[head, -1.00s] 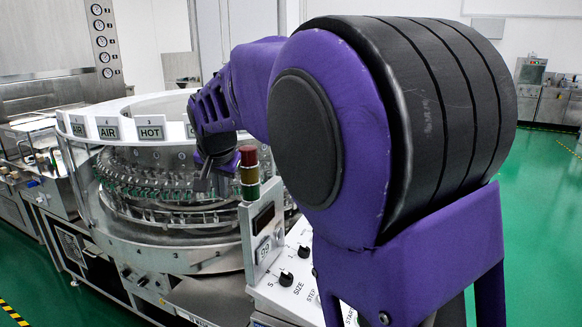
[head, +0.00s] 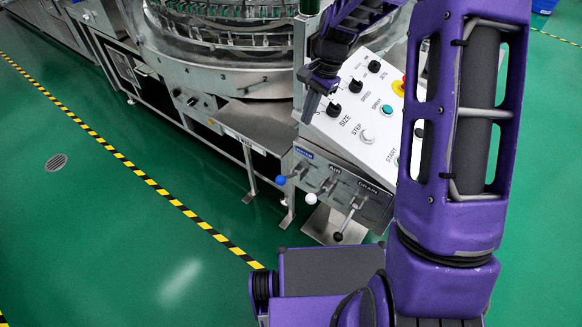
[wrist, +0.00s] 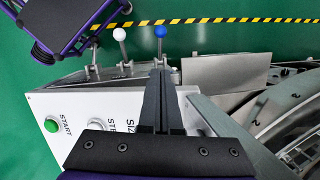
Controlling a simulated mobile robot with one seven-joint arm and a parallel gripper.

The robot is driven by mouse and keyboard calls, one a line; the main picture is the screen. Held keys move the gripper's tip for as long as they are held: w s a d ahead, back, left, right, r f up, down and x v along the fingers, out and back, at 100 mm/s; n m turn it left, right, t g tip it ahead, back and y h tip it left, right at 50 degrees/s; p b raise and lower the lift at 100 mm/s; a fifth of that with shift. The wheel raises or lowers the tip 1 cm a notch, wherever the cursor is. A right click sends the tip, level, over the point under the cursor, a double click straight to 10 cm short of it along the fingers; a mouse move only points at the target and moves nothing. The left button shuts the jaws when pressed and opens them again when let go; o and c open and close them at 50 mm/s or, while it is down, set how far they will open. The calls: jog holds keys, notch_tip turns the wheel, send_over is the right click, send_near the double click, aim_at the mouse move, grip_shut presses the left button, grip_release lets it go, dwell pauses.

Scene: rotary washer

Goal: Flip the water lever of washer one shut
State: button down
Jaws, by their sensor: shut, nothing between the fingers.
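The water lever (head: 281,180) has a blue knob and sticks out from the front of the valve box, at the left end of a row of levers. Its blue knob (wrist: 160,31) also shows in the wrist view, just beyond my fingertips and in line with them. My gripper (head: 309,117) is shut and empty, pointing down by the left edge of the sloping control panel, above and apart from the lever. In the wrist view my two dark fingers (wrist: 161,76) lie side by side and hide part of the lever's base.
A white-knobbed air lever (head: 311,198) and a black-knobbed drain lever (head: 338,237) stand right of the water lever. The control panel (head: 340,140) carries dials and buttons. A metal shelf (head: 255,125) lies left. The green floor (head: 130,220) in front is clear.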

aim_at(286, 179)
jog(key=shift+f, duration=0.2)
jog(key=b+x, duration=0.2)
jog(key=x, duration=1.8)
jog(key=shift+s+a+b, duration=0.15)
jog(key=shift+s+b, duration=0.05)
jog(key=shift+b, duration=0.15)
